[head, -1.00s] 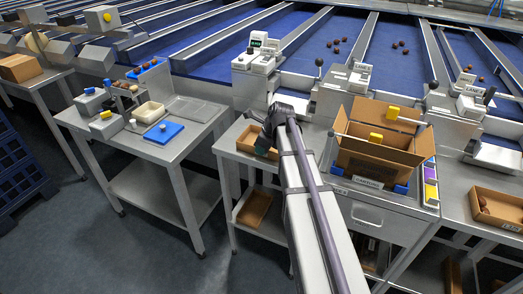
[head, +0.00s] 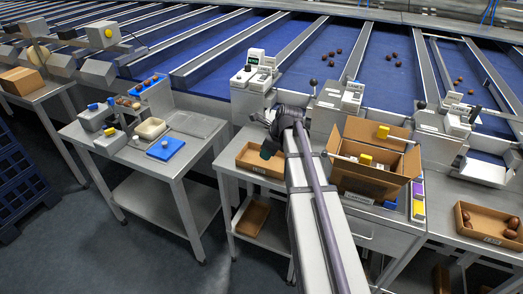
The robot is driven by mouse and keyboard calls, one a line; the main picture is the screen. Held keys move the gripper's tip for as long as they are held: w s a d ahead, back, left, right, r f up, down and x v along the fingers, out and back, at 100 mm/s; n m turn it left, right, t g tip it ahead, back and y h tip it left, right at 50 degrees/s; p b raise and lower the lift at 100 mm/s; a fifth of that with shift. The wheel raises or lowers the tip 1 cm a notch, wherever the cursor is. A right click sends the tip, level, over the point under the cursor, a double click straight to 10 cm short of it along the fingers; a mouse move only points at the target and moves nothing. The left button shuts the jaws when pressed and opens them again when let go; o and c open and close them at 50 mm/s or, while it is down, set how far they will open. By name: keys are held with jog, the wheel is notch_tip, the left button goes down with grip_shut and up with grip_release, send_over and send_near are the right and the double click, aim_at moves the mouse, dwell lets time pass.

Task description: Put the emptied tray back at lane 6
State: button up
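A shallow brown cardboard tray (head: 256,167) with a pale label on its front sits at the back of the steel table left of the large carton, below a lane's weighing unit. The visible part of its inside looks empty; its right side is partly hidden by my arm. My gripper (head: 267,152) points down at the tray's right part, over or just inside it. The fingers are dark, small and partly hidden, so I cannot tell whether they are open or shut, or touch the tray.
An open carton (head: 372,178) with yellow-topped items stands right of my arm. Another tray (head: 488,228) holding dates lies far right. An empty-looking tray (head: 252,219) is on the lower shelf. A left table (head: 160,176) carries small bins and a blue pad. Blue lanes run behind.

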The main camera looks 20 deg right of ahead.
jog(key=s+a+r+n+g+h, duration=0.1)
jog(key=s+a+n, duration=0.7)
jog(key=n, duration=0.6)
jog(key=s+a+n+g+h+p, duration=0.1)
jog(key=s+a+n+g+h, duration=0.1)
jog(key=s+a+n, duration=0.7)
jog(key=n, duration=0.4)
jog(key=shift+s+a+r+n, duration=0.2)
jog(key=shift+a+r+n, duration=0.15)
jog(key=shift+r+n, duration=0.05)
